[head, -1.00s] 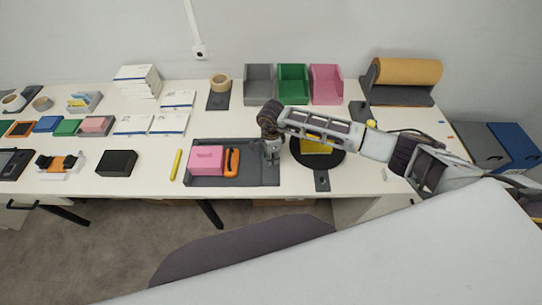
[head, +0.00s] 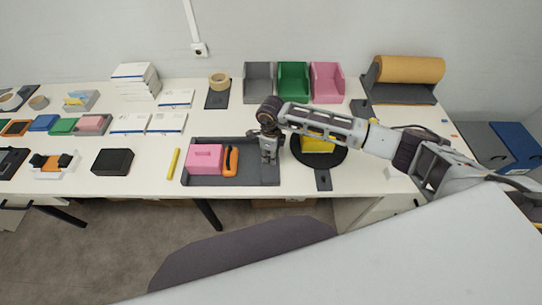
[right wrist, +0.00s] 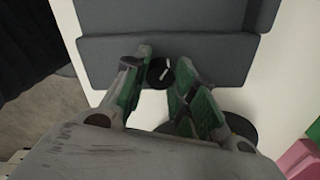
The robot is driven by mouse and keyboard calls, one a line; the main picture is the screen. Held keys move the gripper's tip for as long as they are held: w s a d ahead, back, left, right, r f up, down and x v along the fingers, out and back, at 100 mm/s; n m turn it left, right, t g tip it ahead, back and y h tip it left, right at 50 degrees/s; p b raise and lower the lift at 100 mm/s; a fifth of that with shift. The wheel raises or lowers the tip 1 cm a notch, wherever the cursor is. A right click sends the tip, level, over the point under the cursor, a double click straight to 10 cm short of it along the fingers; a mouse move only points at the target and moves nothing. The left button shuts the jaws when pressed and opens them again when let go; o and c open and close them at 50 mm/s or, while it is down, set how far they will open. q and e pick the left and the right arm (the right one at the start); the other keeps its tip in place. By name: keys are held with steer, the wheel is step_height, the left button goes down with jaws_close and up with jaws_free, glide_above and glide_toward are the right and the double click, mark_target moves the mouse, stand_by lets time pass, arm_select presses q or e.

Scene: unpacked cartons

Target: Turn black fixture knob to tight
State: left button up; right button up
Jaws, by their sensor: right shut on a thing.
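The black knob (right wrist: 160,73) with a white pointer line sits at the edge of a grey fixture in the right wrist view. The pointer lies slanted. My right gripper (right wrist: 162,75) is shut on the knob, a fingertip on each side of it. In the head view my right gripper (head: 268,158) points down at the right part of the grey fixture tray (head: 256,178). It hides the knob there. My left gripper is not in view.
A pink block (head: 204,158) and an orange-and-black tool (head: 230,161) lie in the tray's left part. A round black stand (head: 334,163) with a yellow item (head: 318,146) is close on the right, under my arm. A yellow marker (head: 173,163) lies left of the tray.

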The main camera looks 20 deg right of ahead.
steer(key=m+b, duration=0.1)
steer(key=m, duration=0.3)
steer(key=shift+m, duration=0.3)
steer(key=m+b, duration=0.1)
steer(key=m, duration=0.4)
steer(key=shift+w+m, duration=0.1)
steer(key=shift+m, duration=0.6)
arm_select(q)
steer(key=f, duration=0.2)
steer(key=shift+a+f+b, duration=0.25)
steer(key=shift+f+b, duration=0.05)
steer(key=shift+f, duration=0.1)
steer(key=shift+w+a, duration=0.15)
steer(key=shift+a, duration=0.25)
arm_select(e)
steer(key=shift+r+m, duration=0.1)
steer(key=shift+m, duration=0.2)
